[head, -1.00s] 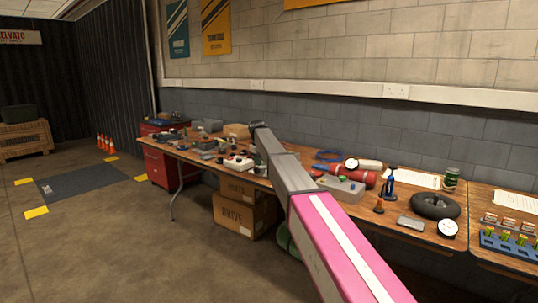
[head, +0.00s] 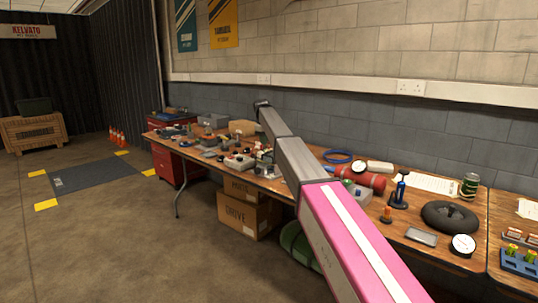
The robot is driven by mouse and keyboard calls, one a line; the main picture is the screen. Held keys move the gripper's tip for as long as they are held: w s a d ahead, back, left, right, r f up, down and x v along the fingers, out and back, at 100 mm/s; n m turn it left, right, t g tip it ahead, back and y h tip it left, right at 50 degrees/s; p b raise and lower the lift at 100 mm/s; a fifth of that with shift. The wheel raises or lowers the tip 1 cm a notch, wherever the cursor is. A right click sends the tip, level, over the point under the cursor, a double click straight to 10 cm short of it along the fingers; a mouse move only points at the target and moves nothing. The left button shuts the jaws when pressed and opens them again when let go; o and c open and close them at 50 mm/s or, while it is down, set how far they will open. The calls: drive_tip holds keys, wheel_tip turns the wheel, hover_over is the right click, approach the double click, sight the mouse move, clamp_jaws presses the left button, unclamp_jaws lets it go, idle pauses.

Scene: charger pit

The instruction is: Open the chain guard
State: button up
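I cannot make out a chain guard for certain in the head view; the parts on the workbench (head: 228,172) are small and crowded. My pink and grey arm reaches from the lower right over the bench toward the wall. Its far end (head: 262,104) is dark and small, above the back of the bench. I cannot make out gripper fingers there, nor whether anything is held. The arm hides part of the middle of the bench.
A red fire extinguisher (head: 366,178), a blue bottle jack (head: 400,190), a black tyre (head: 449,216) and a dial gauge (head: 462,245) lie right of the arm. Cardboard boxes (head: 240,217) stand under the bench. A red cabinet (head: 169,166) stands at its left end. The floor at left is mostly clear.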

drive_tip(key=f, duration=0.2)
drive_tip(key=w+f, duration=0.1)
drive_tip(key=f, duration=0.2)
drive_tip(key=d+f, duration=0.1)
drive_tip(key=f, duration=0.2)
drive_tip(key=shift+w+f, duration=0.1)
drive_tip(key=shift+w, duration=0.05)
clamp_jaws()
